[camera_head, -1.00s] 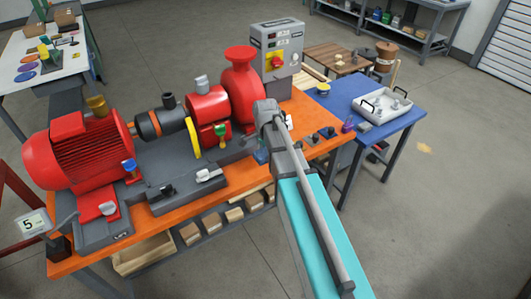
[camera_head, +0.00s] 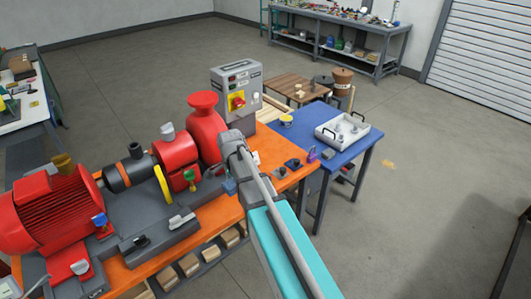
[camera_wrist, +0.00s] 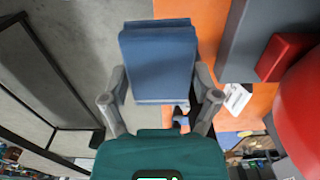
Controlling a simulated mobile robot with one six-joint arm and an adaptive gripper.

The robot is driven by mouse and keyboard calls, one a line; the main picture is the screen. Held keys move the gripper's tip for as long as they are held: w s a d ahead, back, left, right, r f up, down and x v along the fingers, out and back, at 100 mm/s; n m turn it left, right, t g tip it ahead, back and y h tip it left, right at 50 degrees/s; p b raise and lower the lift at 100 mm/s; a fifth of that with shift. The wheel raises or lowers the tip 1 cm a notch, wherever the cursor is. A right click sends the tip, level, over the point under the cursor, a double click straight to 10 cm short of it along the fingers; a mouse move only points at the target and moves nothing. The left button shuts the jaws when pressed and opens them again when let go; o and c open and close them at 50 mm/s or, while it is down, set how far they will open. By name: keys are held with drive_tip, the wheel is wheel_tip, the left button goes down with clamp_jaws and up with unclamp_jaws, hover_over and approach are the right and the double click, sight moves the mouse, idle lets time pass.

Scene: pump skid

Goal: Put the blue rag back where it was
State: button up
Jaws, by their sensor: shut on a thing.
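The blue rag (camera_wrist: 158,62) looks like a folded, flat blue block in the wrist view. My gripper (camera_wrist: 160,86) is shut on it, with one grey finger on each side. In the head view a small part of the rag (camera_head: 229,187) shows below the end of my arm, by the front side of the orange bench (camera_head: 268,151). My arm hides most of the gripper there. In the wrist view the rag appears above the orange top and grey floor; its height cannot be told.
The red pump (camera_head: 207,132) and grey control box (camera_head: 237,92) stand behind my arm. Small dark parts (camera_head: 292,163) and a purple padlock (camera_head: 312,155) lie to the right. A blue table (camera_head: 342,153) carries a white tray (camera_head: 333,139). The floor at right is clear.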

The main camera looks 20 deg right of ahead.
wheel_tip(320, 180, up, 7)
drive_tip(key=p, duration=0.6)
drive_tip(key=shift+r, duration=0.1)
drive_tip(key=shift+s, duration=0.1)
